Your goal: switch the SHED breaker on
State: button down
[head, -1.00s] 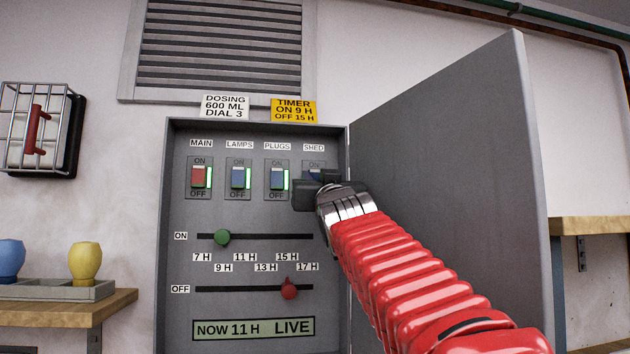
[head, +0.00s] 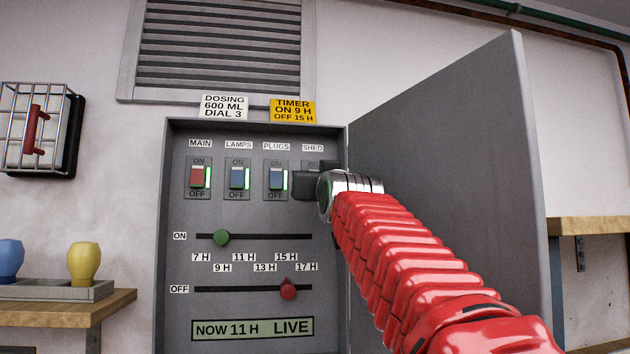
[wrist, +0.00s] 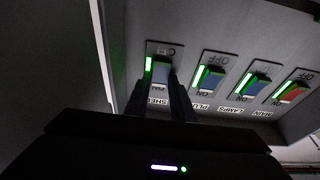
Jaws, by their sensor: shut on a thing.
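The SHED breaker is fourth in the row; its SHED label (head: 312,148) shows in the head view, but my gripper (head: 308,182) hides most of its rocker. The jaws are shut on the rocker. The lamp strip beside it is lit green. The fingers partly cover the rocker, so its exact tilt is hard to tell.
The MAIN (head: 199,177), LAMPS (head: 237,177) and PLUGS (head: 276,179) breakers are close to the left, with green strips lit. Below are a green slider knob (head: 222,238) and a red one (head: 288,289). The open cabinet door (head: 450,190) stands close on the right.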

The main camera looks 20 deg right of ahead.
jog(key=shift+r+g, duration=0.35)
jog(key=shift+g, duration=0.65)
jog(key=c, duration=1.5)
grip_release()
jog(key=shift+f, duration=0.1)
jog(key=shift+s, duration=0.1)
jog(key=shift+v, duration=6.8)
jog(key=shift+f, duration=0.1)
